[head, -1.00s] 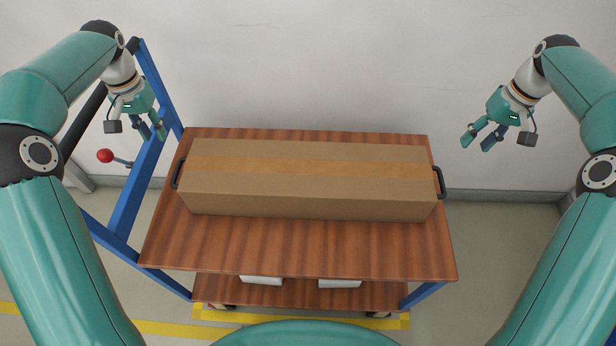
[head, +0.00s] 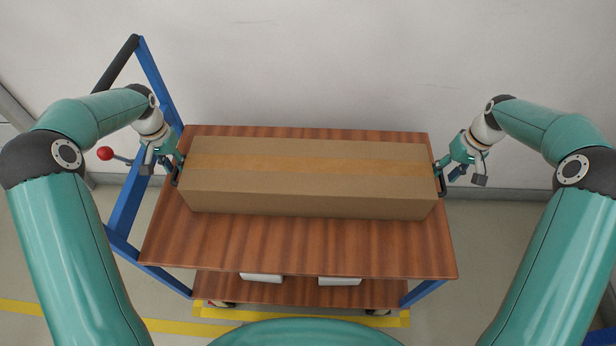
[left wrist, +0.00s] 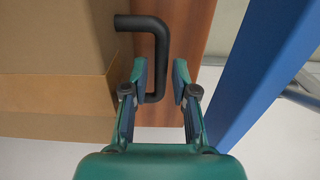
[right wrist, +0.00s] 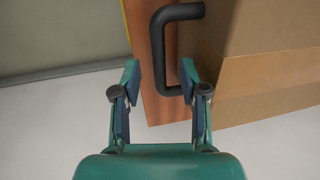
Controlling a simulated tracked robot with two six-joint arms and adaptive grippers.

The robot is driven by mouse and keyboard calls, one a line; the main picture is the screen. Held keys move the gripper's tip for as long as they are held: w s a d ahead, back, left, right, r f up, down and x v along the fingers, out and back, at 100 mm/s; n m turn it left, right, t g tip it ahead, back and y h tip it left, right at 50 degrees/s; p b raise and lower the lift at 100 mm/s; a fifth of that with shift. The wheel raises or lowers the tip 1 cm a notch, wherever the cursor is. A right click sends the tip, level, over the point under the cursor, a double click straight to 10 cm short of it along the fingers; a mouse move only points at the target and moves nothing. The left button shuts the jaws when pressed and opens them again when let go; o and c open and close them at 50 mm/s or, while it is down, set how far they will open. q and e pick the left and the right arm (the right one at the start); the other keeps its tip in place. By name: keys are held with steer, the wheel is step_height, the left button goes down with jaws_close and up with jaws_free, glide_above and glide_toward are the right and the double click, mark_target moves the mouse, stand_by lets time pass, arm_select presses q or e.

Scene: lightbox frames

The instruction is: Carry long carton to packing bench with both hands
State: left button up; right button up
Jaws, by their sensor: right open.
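The long brown carton (head: 308,185) lies across the wooden top of a cart (head: 300,248), with a dark handle at each end. My left gripper (head: 174,167) is at the carton's left end. In the left wrist view its fingers (left wrist: 160,80) are apart, with the left handle (left wrist: 158,60) reaching between them, close to one finger. My right gripper (head: 445,172) is at the right end. In the right wrist view its fingers (right wrist: 160,80) are apart around the lower part of the right handle (right wrist: 158,45). Both handles are partly hidden in the head view.
A blue frame (head: 155,80) with a dark bar rises at the cart's left side, close to my left gripper. A red knob (head: 105,153) sticks out there. White items (head: 262,278) lie on the lower shelf. A pale wall (head: 320,60) stands behind.

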arm_select(q)
steer(key=shift+f, duration=1.35)
arm_select(e)
steer(key=shift+a+f, duration=0.2)
steer(key=shift+f, duration=1.1)
arm_select(q)
steer(key=c, duration=0.5)
arm_select(e)
steer(key=c, duration=0.5)
arm_select(q)
jaws_close()
arm_select(e)
jaws_close()
arm_select(q)
steer(key=shift+r, duration=0.1)
arm_select(e)
steer(key=shift+r, duration=0.1)
